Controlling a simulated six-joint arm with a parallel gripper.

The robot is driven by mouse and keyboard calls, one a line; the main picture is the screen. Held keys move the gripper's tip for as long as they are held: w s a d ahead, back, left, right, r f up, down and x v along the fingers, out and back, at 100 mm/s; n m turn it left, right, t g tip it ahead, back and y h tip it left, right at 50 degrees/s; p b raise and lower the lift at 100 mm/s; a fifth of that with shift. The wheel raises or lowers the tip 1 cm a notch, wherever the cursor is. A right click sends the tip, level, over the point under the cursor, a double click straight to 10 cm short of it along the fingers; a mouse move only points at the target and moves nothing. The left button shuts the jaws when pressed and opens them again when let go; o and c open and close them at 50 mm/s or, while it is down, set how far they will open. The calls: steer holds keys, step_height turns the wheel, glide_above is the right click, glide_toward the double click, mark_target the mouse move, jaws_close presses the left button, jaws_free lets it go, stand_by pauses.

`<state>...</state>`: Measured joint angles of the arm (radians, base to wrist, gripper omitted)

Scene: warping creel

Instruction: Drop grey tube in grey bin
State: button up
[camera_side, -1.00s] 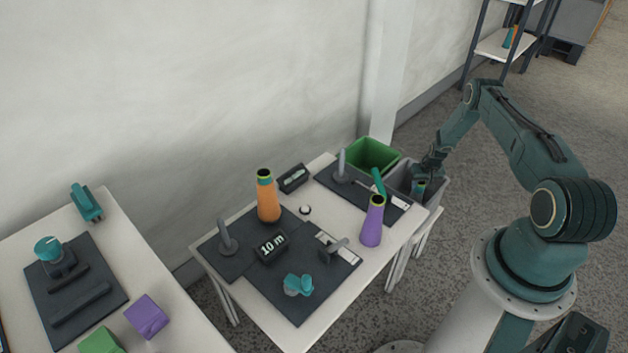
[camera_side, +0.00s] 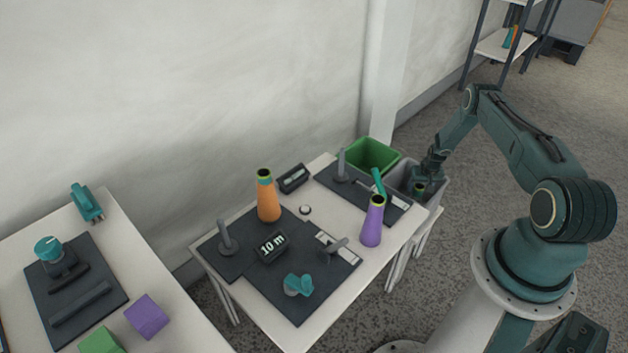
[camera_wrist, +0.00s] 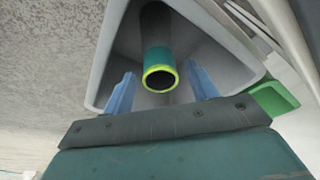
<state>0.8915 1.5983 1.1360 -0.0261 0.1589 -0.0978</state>
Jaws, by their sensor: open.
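The grey tube (camera_wrist: 157,40), with a teal band and a yellow-green rim at its near end, shows in the wrist view with its body reaching down into the grey bin. In the side view its rim end (camera_side: 419,188) is a small spot within the bin's opening. My gripper (camera_wrist: 162,88) is open, with one blue finger on each side of the tube's rim end and a visible gap to each. The grey bin (camera_wrist: 108,72) surrounds the tube in the wrist view; in the side view it (camera_side: 438,190) stands behind the table's right end, partly hidden by my gripper.
A green bin (camera_side: 372,154) stands directly left of the grey one. On the table (camera_side: 300,335) are an orange cone (camera_side: 268,198), a purple cone (camera_side: 372,222) and upright grey pegs. A second table (camera_side: 165,285) at left holds coloured blocks.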

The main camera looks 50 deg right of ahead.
steer(key=shift+r, duration=0.1)
steer(key=shift+r, duration=0.95)
steer(key=v, duration=1.1)
steer(key=shift+a+r, duration=0.1)
